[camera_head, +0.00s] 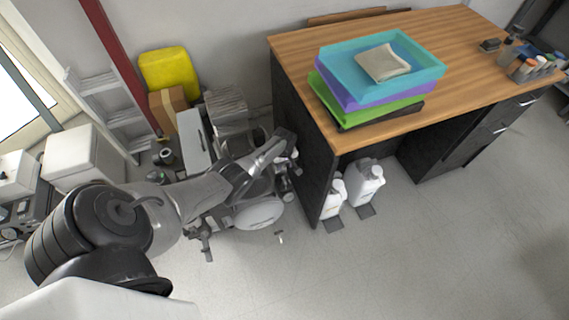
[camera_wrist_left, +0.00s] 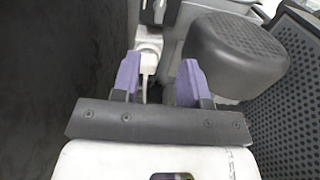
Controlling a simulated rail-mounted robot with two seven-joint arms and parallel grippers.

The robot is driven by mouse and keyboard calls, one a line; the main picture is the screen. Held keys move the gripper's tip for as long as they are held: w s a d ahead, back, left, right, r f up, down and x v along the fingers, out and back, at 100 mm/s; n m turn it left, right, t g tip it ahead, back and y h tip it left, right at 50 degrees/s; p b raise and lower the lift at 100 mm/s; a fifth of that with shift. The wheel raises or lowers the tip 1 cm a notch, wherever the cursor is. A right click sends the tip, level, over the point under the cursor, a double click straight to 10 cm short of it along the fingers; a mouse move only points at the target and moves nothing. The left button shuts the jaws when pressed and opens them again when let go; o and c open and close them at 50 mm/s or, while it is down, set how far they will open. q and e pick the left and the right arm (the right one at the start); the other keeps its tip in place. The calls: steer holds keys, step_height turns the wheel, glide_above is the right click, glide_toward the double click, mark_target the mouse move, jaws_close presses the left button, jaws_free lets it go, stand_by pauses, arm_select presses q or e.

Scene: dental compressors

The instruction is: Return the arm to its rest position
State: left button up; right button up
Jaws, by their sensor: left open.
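My left arm (camera_head: 205,192) comes in from the lower left and reaches over the compressor (camera_head: 258,213) on the floor beside the desk. My left gripper (camera_head: 284,148) is at the far end of this arm, close to the desk's dark side panel. In the left wrist view the two purple fingers of my left gripper (camera_wrist_left: 160,80) are apart. A small pale fitting (camera_wrist_left: 148,62) shows between and beyond them; whether a finger touches it cannot be told. A dark grey rounded cover (camera_wrist_left: 235,52) is just right of the fingers. My right gripper is not in view.
The wooden-topped desk (camera_head: 470,40) bears stacked trays (camera_head: 340,72) and a cloth (camera_head: 383,63). White jugs (camera_head: 366,184) stand beneath it. A yellow container (camera_head: 168,72) and a ladder (camera_head: 105,105) stand behind the arm. Open floor (camera_head: 400,260) lies at the front right.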

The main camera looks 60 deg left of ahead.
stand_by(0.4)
arm_select(q)
steer(key=s+d+r+m+t, duration=0.1)
steer(key=s+d+r+m, duration=0.1)
steer(key=s+d+m, duration=0.35)
steer(key=s+d+r+m+y, duration=0.1)
steer(key=s+d+m, duration=0.15)
steer(key=d, duration=0.55)
steer(key=s+d+r+m+t, duration=0.1)
steer(key=s+d+r+m, duration=0.1)
steer(key=s+d+m, duration=0.35)
steer(key=s+d+r+m+t+h+p, duration=0.15)
steer(key=s+d+r+m, duration=0.25)
steer(key=s+d+r, duration=0.85)
step_height(320, 180, up, 40)
steer(key=w+d+p, duration=0.1)
steer(key=p, duration=3.6)
steer(key=shift+r+p, duration=0.25)
steer(key=shift+p, duration=0.05)
steer(key=shift+w+m, duration=0.1)
steer(key=shift+m, duration=0.15)
